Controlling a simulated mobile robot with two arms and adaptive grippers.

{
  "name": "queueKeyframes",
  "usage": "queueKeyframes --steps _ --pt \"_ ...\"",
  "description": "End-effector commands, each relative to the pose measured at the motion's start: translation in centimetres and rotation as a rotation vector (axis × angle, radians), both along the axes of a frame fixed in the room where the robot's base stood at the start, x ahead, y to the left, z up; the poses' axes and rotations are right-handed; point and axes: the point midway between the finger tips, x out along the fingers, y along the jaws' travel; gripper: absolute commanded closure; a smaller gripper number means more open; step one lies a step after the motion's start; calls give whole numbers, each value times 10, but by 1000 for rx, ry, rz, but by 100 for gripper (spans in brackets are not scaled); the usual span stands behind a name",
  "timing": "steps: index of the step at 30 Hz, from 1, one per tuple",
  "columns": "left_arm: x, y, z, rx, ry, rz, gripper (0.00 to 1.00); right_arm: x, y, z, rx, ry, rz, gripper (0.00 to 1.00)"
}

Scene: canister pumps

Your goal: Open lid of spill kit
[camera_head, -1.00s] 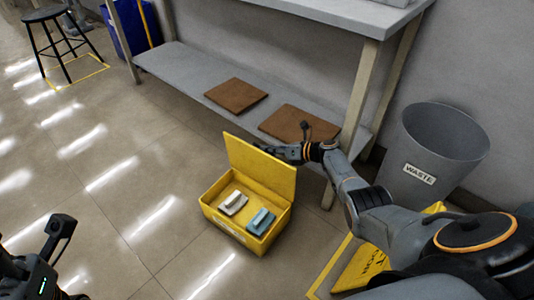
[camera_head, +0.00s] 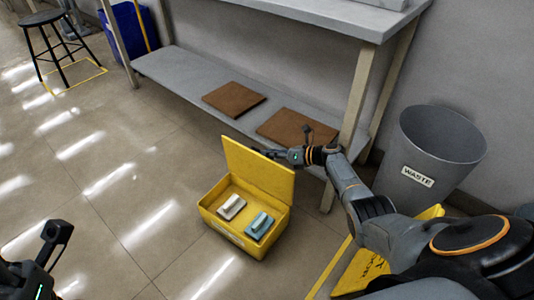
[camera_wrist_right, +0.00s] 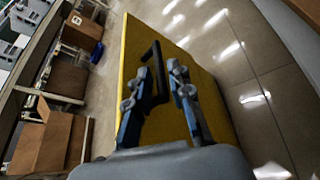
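The spill kit (camera_head: 228,232) is a yellow box on the floor, with its lid (camera_head: 252,170) standing up at the back. Inside lie a whitish item (camera_head: 231,207) and a blue-green item (camera_head: 260,225). My right gripper (camera_head: 263,153) is behind the lid near its upper edge. In the right wrist view, its fingers (camera_wrist_right: 160,82) are apart in front of the yellow lid face (camera_wrist_right: 205,85), by a black handle (camera_wrist_right: 152,52). Whether they touch the lid or handle is unclear. My left gripper (camera_head: 57,236) is at the lower left, away from the kit, and its opening is unclear.
A grey workbench shelf (camera_head: 185,75) with two brown boards (camera_head: 234,98) stands behind the kit. A grey waste bin (camera_head: 433,150) and a yellow floor sign (camera_head: 362,268) are at the right. The floor left of the kit is clear.

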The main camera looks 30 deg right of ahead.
Motion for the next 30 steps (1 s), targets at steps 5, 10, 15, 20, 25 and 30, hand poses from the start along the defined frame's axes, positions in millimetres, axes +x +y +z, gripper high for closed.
queueKeyframes --steps 5,10,15,20,25,30 --pt "0 0 0 0 1 0 59 -20 -14 8 -4 0 1 79" --pt "0 0 0 0 1 0 59 -37 -26 15 -1 1 1 79" --pt "0 0 0 0 1 0 59 -45 -32 19 0 1 2 79" --pt "0 0 0 0 1 0 59 -45 -33 20 0 1 2 79" --pt "0 0 0 0 1 -1 59 -45 -32 20 0 1 2 79" --pt "0 0 0 0 1 -1 59 -45 -32 20 0 1 2 79"
